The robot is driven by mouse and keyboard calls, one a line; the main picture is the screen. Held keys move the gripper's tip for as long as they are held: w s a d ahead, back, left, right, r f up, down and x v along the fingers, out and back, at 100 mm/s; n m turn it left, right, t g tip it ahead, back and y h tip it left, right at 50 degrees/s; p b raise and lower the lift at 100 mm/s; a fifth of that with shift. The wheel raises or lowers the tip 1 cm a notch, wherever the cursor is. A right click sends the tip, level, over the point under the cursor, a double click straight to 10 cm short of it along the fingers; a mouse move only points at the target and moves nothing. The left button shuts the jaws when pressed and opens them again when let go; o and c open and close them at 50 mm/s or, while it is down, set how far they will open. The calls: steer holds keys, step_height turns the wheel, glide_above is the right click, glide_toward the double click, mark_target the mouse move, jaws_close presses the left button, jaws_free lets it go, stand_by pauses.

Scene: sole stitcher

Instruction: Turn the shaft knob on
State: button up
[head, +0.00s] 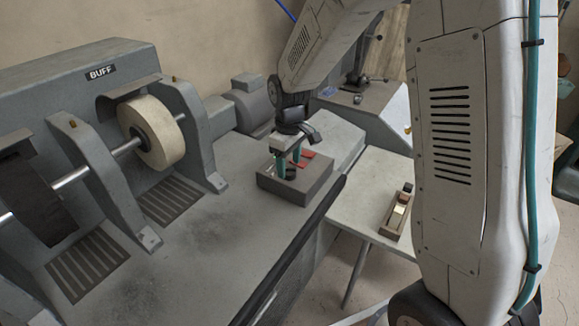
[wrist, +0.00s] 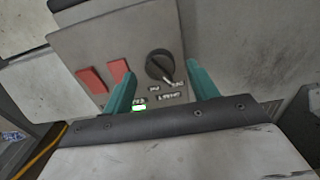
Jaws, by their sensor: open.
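The shaft knob (wrist: 158,65) is a round black dial with a pale pointer mark on the face of a grey control box (wrist: 120,42). The mark points to the lower right in the wrist view, toward one of two small labels whose words are hard to read. My gripper (wrist: 160,70) is open, with one teal finger to each side of the knob and gaps showing on both sides. In the head view, my gripper (head: 289,166) points down over the control box (head: 296,190), and the knob is mostly hidden by the fingers.
Two red switches (wrist: 105,74) sit left of the knob, close to the left finger. A buffing wheel (head: 152,132) stands left on the machine. A side table (head: 375,185) holds a small tray (head: 393,222).

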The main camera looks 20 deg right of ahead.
steer(key=shift+f, duration=0.95)
steer(key=c, duration=1)
